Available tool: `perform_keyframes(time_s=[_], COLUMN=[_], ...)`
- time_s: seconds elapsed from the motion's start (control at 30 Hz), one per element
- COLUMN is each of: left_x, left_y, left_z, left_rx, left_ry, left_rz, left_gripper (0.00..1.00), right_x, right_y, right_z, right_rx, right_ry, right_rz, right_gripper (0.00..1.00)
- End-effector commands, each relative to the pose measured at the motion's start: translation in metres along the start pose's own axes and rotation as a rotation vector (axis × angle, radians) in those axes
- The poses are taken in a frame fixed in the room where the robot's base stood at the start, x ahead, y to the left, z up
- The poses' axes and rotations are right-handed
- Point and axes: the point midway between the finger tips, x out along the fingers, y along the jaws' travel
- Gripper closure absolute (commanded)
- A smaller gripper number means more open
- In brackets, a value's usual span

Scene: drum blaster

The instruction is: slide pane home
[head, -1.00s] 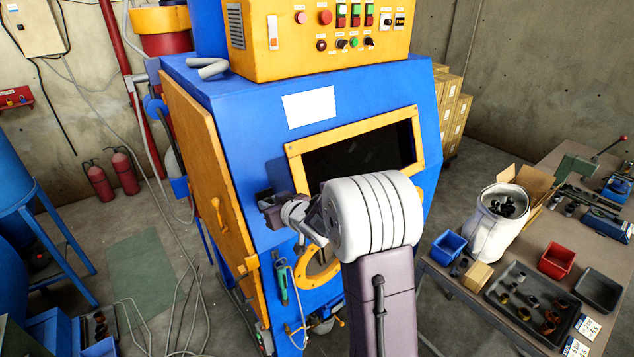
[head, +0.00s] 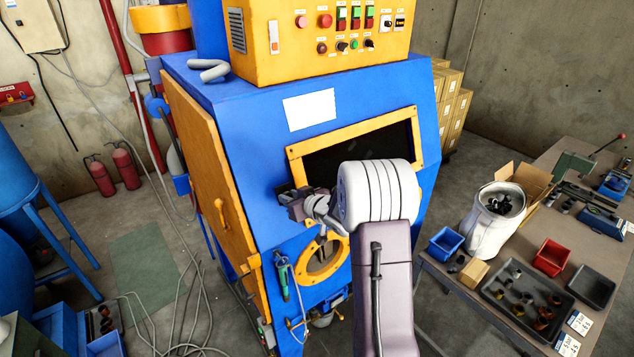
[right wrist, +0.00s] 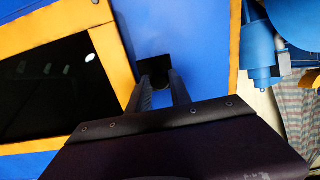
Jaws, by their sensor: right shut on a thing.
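A dark pane (head: 372,143) sits behind the orange-yellow window frame (head: 415,113) on the sloped front of the blue cabinet. My right arm hides the lower part of this window. The pane also shows in the right wrist view (right wrist: 50,95), with the frame's edge (right wrist: 110,66) beside it. My right gripper (head: 297,200) is just left of the frame, close to the blue front. In the right wrist view its two fingers (right wrist: 158,84) are closed on a small dark block (right wrist: 155,67). Whether this block joins the pane is hidden. My left gripper is not in view.
The blue cabinet (head: 240,100) carries a yellow control box (head: 330,65) above and an orange side door (head: 205,165) at left. A round yellow-rimmed port (head: 322,262) lies below the gripper. A table (head: 452,285) with trays and a white bucket (head: 488,230) stands at right.

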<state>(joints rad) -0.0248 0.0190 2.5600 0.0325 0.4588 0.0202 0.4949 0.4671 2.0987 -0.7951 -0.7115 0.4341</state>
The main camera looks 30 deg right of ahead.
Motion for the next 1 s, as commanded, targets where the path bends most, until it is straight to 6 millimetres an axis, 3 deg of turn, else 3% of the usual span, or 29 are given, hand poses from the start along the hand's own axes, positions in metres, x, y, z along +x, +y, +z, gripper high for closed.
perform_keyframes(time_s=[0.27, 0.67, 0.9, 0.93, 1.0], left_x=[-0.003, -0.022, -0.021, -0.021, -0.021], left_y=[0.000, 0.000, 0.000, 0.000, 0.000], left_z=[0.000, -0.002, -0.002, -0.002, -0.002], left_rx=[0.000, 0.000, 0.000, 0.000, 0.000], left_ry=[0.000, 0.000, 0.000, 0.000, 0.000], left_rz=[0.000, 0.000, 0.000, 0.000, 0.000], left_gripper=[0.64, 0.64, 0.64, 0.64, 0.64], right_x=[-0.001, -0.002, -0.002, -0.002, -0.002], right_y=[0.004, 0.033, 0.036, 0.036, 0.036], right_z=[-0.001, -0.003, -0.001, -0.001, -0.001], right_rx=[0.002, 0.002, 0.001, 0.001, 0.001], right_ry=[0.001, 0.001, 0.001, 0.001, 0.001], right_rz=[0.003, 0.003, 0.002, 0.002, 0.002], right_gripper=[1.00, 1.00, 1.00, 0.72, 0.53])
